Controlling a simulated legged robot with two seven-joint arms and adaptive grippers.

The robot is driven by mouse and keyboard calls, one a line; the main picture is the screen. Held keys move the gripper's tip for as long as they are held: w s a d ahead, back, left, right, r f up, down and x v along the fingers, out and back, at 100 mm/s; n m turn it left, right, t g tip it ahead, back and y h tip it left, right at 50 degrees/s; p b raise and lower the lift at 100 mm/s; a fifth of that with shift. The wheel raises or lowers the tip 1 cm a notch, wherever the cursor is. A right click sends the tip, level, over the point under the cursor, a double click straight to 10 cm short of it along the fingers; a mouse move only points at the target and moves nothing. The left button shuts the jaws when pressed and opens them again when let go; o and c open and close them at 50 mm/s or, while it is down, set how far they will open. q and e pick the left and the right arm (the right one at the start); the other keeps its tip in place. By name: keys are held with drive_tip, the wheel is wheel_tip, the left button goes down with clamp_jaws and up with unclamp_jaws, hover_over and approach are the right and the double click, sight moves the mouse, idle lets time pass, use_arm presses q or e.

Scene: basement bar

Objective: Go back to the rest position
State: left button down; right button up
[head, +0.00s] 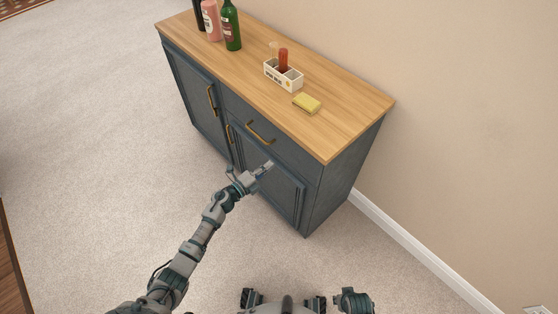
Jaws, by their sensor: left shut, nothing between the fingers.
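My left gripper (264,168) is shut and empty. It is at the end of my outstretched left arm, in front of the right-hand door of a dark blue cabinet (270,187) in the head view. It shows below the drawer's brass handle; whether it touches the door I cannot tell. The cabinet's doors and drawer look shut. Of my right arm only a small part shows at the bottom edge, and its gripper is not in view.
On the wooden top (340,125) stand several bottles, including a green bottle (231,28), a small white caddy (283,76) with a red bottle (283,60), and a yellow sponge (307,103). A beige wall (460,110) is at right. Carpet (90,150) is clear at left.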

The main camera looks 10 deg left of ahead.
use_arm(q)
drive_tip(key=s+a+f+n+g+y+p, duration=0.1)
drive_tip(key=s+a+f+n+y, duration=0.6)
drive_tip(key=f, duration=0.3)
drive_tip(key=s+a+f+n+g+y+p, duration=0.1)
drive_tip(key=s+a+f+n+y+p, duration=0.1)
drive_tip(key=s+a+f+n+y, duration=0.55)
drive_tip(key=s+d+f+n+g+h, duration=0.1)
drive_tip(key=s+f+n+g, duration=0.2)
drive_tip(key=s, duration=0.6)
drive_tip(key=s+d+f+n+g+h, duration=0.1)
drive_tip(key=s+f+n+g, duration=0.2)
drive_tip(key=s+f, duration=0.3)
drive_tip(key=s+d+f+n+g+h+p, duration=0.1)
drive_tip(key=s+f+n+g, duration=0.2)
drive_tip(key=s, duration=1)
wheel_tip(320, 180, down, 2)
drive_tip(key=shift+s+d+f+g, duration=0.2)
drive_tip(key=shift+s+d+g, duration=0.15)
drive_tip(key=shift+g, duration=0.25)
use_arm(e)
drive_tip(key=s+f, duration=0.3)
drive_tip(key=f, duration=0.7)
drive_tip(key=shift+s+f+g, duration=0.2)
drive_tip(key=shift+s+g, duration=0.05)
drive_tip(key=shift+g, duration=0.05)
use_arm(q)
drive_tip(key=shift+n, duration=0.25)
use_arm(e)
drive_tip(key=shift+d, duration=0.1)
